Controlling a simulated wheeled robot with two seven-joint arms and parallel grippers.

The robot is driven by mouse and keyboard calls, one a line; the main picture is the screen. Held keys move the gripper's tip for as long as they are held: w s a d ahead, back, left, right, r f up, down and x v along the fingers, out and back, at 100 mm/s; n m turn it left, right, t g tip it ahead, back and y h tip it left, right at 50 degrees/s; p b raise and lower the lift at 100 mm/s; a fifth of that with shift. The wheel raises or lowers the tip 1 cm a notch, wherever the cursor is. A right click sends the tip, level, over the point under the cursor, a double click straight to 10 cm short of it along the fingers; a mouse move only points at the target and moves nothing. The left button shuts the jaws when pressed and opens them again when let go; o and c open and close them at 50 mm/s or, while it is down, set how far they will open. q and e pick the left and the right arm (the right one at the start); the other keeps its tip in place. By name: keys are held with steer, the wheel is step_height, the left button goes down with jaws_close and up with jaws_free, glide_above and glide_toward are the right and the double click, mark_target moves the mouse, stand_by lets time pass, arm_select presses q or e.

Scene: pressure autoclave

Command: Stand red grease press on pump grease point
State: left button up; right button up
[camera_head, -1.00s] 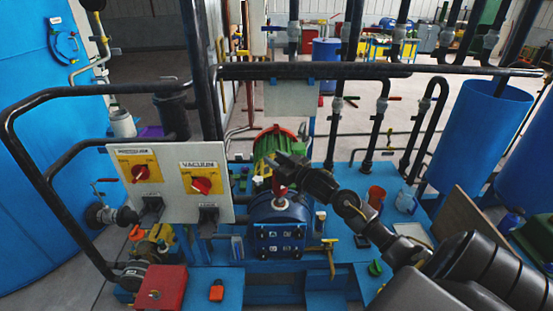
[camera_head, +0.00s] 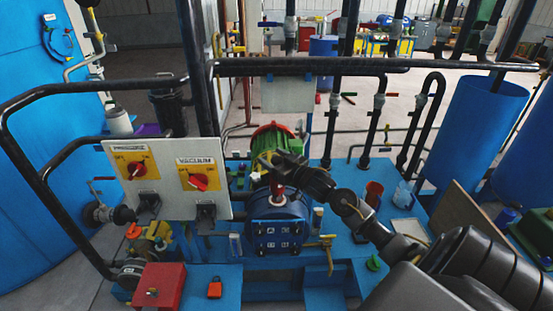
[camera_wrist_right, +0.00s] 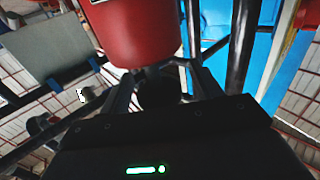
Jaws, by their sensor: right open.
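The red grease press (camera_head: 278,189) stands roughly upright on top of the round blue pump (camera_head: 278,220), just under my right gripper. Its exact seating on the grease point is too small to make out. My right gripper (camera_head: 264,162) is above and beside the press with its fingers apart. In the right wrist view the red body of the press (camera_wrist_right: 135,32) lies just past the open fingers (camera_wrist_right: 160,88), with nothing held between them. My left gripper is in neither view.
A grey panel (camera_head: 165,158) with two red switches stands left of the pump. A red box (camera_head: 159,285) and a red-orange padlock-like item (camera_head: 214,288) are at the front. A reddish cup (camera_head: 374,194) and clear beaker (camera_head: 403,194) stand to the right. Black pipes cross behind.

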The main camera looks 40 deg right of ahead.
steer(key=s+b, duration=0.3)
steer(key=s, duration=0.7)
steer(key=shift+s+d+r, duration=0.15)
steer(key=shift+s+d, duration=0.2)
steer(key=shift+s, duration=0.05)
